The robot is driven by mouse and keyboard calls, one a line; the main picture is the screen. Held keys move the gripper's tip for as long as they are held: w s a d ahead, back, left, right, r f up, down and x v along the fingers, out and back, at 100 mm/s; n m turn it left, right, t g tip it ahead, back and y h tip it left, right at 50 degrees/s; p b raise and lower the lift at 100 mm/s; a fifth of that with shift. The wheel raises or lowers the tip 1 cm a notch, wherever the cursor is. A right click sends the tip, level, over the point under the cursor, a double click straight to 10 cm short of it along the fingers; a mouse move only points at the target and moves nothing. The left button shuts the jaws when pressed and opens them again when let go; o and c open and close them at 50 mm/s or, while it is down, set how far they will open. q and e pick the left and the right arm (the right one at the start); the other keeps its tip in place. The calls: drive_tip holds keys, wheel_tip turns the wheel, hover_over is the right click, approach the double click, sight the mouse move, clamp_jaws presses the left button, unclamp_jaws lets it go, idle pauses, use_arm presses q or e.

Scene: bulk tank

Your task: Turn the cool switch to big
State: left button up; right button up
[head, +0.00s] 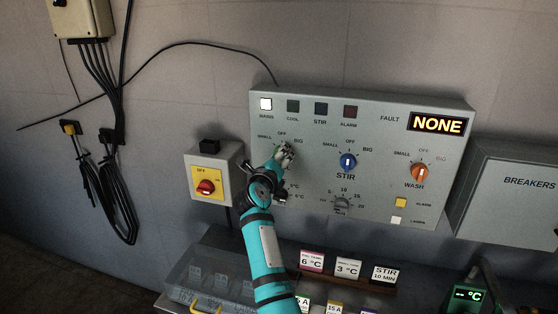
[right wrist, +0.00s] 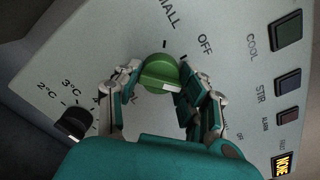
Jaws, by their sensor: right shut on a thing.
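The cool switch is a green knob (right wrist: 158,70) on the grey control panel (head: 380,200). In the right wrist view, its white mark is on the lower right of the knob, on the side away from the SMALL print and clear of the OFF print. The BIG print is hidden there, but shows in the head view to the right of the knob's place. My right gripper (head: 283,155) is shut on the knob, with one finger on each side of it in the right wrist view (right wrist: 161,76). In the head view the gripper mostly covers the knob. My left gripper is in neither view.
A blue stir knob (head: 347,162) and an orange wash knob (head: 419,173) sit to the right. A grey dial (head: 342,204) is lower down. A red switch (head: 206,187) on a yellow plate is left of the panel. The mains lamp (head: 266,104) is lit; the fault display (head: 437,124) reads NONE.

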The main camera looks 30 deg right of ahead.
sight(282, 120)
drive_tip(key=shift+f+m, duration=0.15)
drive_tip(key=shift+m, duration=0.15)
drive_tip(key=o, duration=1.2)
drive_tip(key=shift+c, duration=0.2)
drive_tip(key=shift+r, duration=5.05)
